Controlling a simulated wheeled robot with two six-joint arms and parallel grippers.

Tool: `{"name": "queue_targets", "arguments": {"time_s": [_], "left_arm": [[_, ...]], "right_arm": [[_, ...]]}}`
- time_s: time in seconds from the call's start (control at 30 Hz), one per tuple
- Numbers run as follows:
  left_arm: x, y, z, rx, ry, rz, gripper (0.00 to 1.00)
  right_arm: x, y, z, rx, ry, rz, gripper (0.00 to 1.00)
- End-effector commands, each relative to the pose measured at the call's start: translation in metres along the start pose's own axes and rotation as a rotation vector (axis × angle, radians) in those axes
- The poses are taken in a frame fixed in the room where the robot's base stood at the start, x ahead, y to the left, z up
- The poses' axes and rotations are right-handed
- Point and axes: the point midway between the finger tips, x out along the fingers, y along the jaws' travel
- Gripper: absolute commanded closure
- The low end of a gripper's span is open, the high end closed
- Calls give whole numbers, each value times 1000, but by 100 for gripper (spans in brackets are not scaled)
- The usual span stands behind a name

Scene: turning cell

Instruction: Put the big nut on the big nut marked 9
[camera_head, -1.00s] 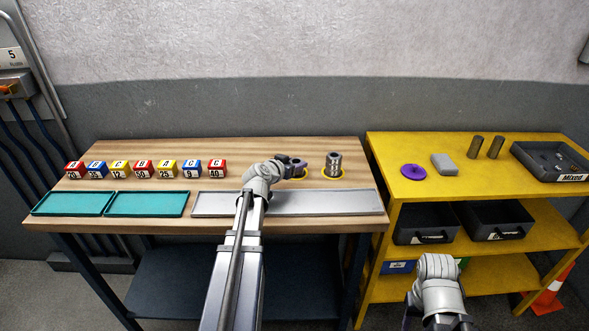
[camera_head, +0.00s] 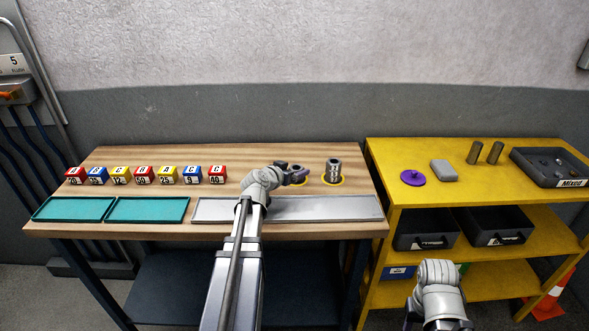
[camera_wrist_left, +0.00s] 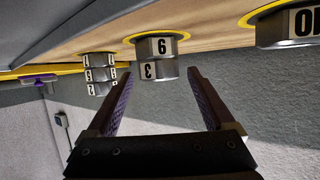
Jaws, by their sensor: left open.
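My left gripper (camera_head: 300,174) is open over the right part of the wooden bench. In the left wrist view, which is upside down, its two purple-lined fingers (camera_wrist_left: 163,72) point at a stack of two steel nuts. The nut against the bench reads as 9 (camera_wrist_left: 158,46). The big nut on it reads as 3 (camera_wrist_left: 159,70) and sits between the open fingertips, with clear gaps beside it. The fingers partly hide this stack in the head view. My right arm is low at the right, with its gripper mostly hidden.
A taller nut stack (camera_head: 334,172) stands just right of the gripper on a yellow ring. Another nut (camera_wrist_left: 292,24) shows in the wrist view. A grey tray (camera_head: 345,207) lies in front. Coloured number blocks (camera_head: 143,175) stand to the left. A yellow shelf (camera_head: 400,150) adjoins the bench.

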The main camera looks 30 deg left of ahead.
Motion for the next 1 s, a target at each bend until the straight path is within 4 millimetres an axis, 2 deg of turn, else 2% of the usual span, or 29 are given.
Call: {"name": "queue_targets", "arguments": {"time_s": [0.03, 0.2, 0.5, 0.7, 1.0], "left_arm": [[-14, 1, -2, -1, 0, -2, 13], [-52, 2, -2, -1, 0, -3, 13], [-100, 1, -1, -1, 0, -2, 13], [-112, 1, 0, 1, 0, 0, 13], [-112, 0, 0, 1, 0, 0, 13]], "right_arm": [[-7, 1, 0, 0, 0, 0, 50], [-22, 2, 1, 0, 0, 0, 50], [-39, 4, 2, 0, 0, 0, 50], [-43, 4, 2, 0, 0, 0, 50], [-43, 4, 2, 0, 0, 0, 50]]}}
